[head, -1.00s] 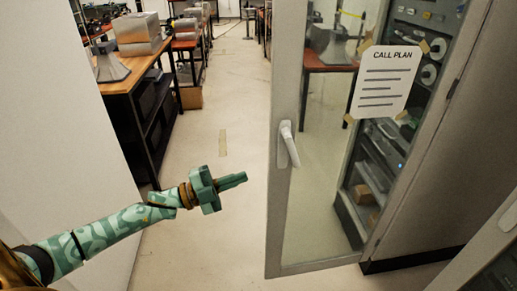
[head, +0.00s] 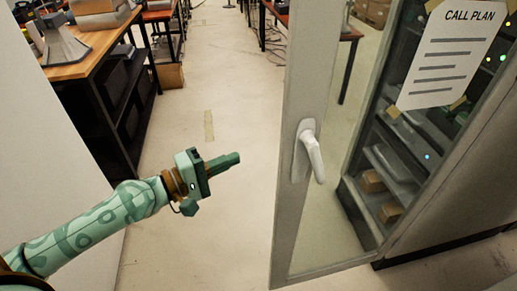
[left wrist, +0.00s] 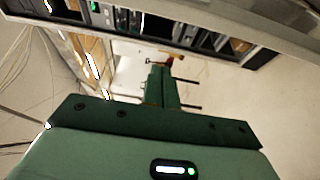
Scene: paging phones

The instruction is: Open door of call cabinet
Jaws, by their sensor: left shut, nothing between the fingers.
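The glass door (head: 283,215) of the call cabinet stands swung open in the head view, with a grey frame and a white lever handle (head: 311,150). A "CALL PLAN" sheet (head: 450,55) shows at the right. My left gripper (head: 226,161) is shut and empty, to the left of the handle and apart from it, pointing right. In the left wrist view its closed fingers (left wrist: 160,87) point towards a pale floor. My right gripper is not in view.
Shelves of the cabinet (head: 395,170) hold small boxes and equipment with lights. A wooden workbench (head: 85,55) stands at the far left, beside a white wall panel. The floor (head: 215,225) between is clear.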

